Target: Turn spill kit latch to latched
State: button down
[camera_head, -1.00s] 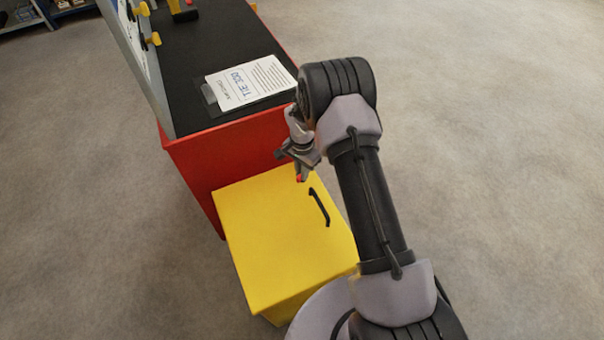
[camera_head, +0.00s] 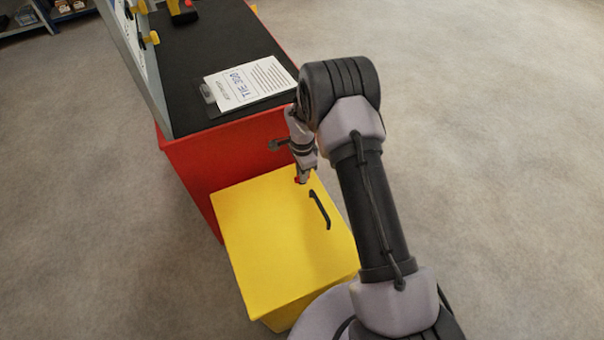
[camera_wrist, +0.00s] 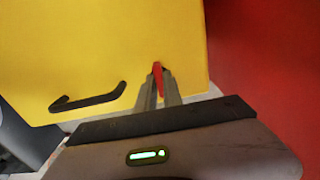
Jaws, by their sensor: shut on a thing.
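The spill kit is a yellow box (camera_head: 275,235) with a black handle (camera_head: 320,209) on its top. Its latch is a small red lever (camera_head: 299,180) near the top's far edge. In the wrist view the red latch (camera_wrist: 157,78) sits between my two fingertips, with the handle (camera_wrist: 88,101) to its left. My gripper (camera_head: 303,176) is shut on the latch from above; it also shows in the wrist view (camera_wrist: 158,84). The fingers partly hide the latch, and its exact turn angle is hard to tell in the head view.
A red cabinet (camera_head: 210,165) with a black top stands right behind the yellow box. A clipboard with a printed sheet (camera_head: 250,83) lies on it, with a yellow and black tool (camera_head: 182,10) farther back. Open floor (camera_head: 480,150) lies to the right.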

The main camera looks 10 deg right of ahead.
dwell(0.3)
jog(key=c, duration=1.5)
grip_release()
notch_tip(320, 180, up, 17)
jog(key=p, duration=0.6)
jog(key=shift+r, duration=0.2)
jog(key=s+r+n+t, duration=0.1)
jog(key=s+r, duration=0.2)
jog(key=r, duration=0.4)
jog(key=s+a+r+n+t, duration=0.1)
jog(key=s+r+n, duration=0.15)
jog(key=r, duration=0.45)
jog(key=s+r+n, duration=0.1)
jog(key=s+r, duration=0.3)
jog(key=r, duration=0.2)
jog(key=s+a+r+n+t, duration=0.1)
jog(key=s+r+n, duration=0.1)
jog(key=s, duration=0.5)
jog(key=s+a+r+n+t+y, duration=0.1)
jog(key=s+r+n, duration=0.1)
jog(key=s, duration=0.5)
jog(key=s+r+n+t+y, duration=0.1)
jog(key=s+r+n, duration=0.2)
jog(key=s, duration=0.3)
jog(key=shift+s+a+t, duration=0.4)
